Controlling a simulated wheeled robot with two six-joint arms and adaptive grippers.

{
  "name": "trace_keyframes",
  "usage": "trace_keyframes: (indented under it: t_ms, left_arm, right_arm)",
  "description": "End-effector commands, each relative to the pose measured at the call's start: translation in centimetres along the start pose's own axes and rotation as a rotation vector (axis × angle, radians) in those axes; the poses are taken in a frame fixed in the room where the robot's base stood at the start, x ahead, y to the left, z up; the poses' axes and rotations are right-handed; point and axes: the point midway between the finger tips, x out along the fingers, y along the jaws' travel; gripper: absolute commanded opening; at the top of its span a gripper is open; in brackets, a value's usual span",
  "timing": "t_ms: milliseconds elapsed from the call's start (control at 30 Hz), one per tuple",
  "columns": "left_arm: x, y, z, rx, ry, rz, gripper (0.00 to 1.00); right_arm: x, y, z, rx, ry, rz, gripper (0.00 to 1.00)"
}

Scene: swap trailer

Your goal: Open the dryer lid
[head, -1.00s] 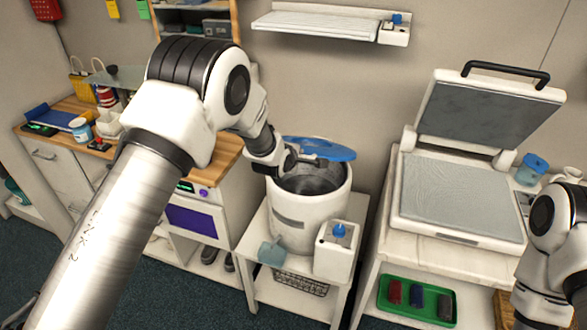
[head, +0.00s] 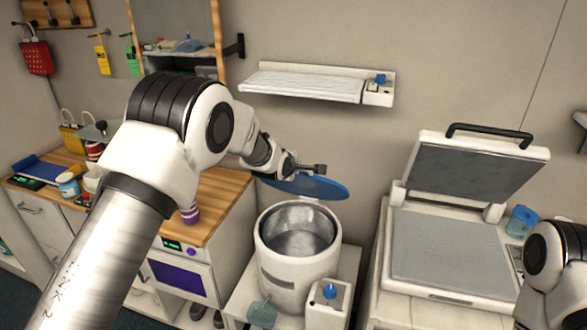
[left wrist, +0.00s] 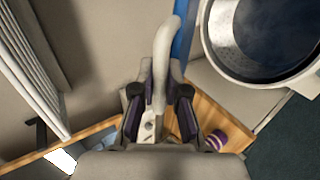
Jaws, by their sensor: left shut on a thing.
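The dryer (head: 298,272) is a white round tub on a low white stand. Its metal drum (head: 297,245) shows open from above, and it is also at the upper right of the left wrist view (left wrist: 262,40). The blue round lid (head: 325,188) is raised above and behind the tub's mouth, tilted. My left gripper (head: 310,170) is at the lid's left side. In the left wrist view, its fingers (left wrist: 160,95) are shut on the pale curved lid handle (left wrist: 163,50), with the blue lid edge beside it. My right gripper is out of view; only its arm shows at the right.
A flat press (head: 450,250) with its top up stands right of the dryer. A white wall shelf (head: 305,85) hangs above the lid. A wooden counter (head: 215,195) with a purple-fronted oven (head: 180,280) is at the left. A small white box (head: 328,305) stands before the tub.

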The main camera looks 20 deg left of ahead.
Motion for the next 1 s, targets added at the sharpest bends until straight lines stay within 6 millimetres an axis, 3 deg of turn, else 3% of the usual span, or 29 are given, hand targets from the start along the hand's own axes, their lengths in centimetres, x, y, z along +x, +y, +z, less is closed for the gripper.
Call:
trace_keyframes:
  t_ms: [133,200,233,633,767,1000]
  left_arm:
    - [0.0,-0.1,0.0,-0.002,0.000,-0.001,0.00]
    - [0.0,-0.1,0.0,-0.002,0.000,-0.001,0.30]
    - [0.0,-0.1,0.0,-0.002,0.000,-0.001,0.39]
    - [-0.8,0.1,0.0,0.000,0.000,0.001,0.39]
    - [-3.3,0.1,0.0,-0.001,0.001,0.001,0.39]
    - [-9.4,0.1,0.0,0.000,0.000,0.001,0.39]
  right_arm:
    - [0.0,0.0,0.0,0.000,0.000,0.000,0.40]
    - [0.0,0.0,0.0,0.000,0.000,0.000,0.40]
    - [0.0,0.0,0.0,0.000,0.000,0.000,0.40]
    - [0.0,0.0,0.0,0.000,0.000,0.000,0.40]
    - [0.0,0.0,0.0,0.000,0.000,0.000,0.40]
    - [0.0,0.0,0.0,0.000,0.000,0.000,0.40]
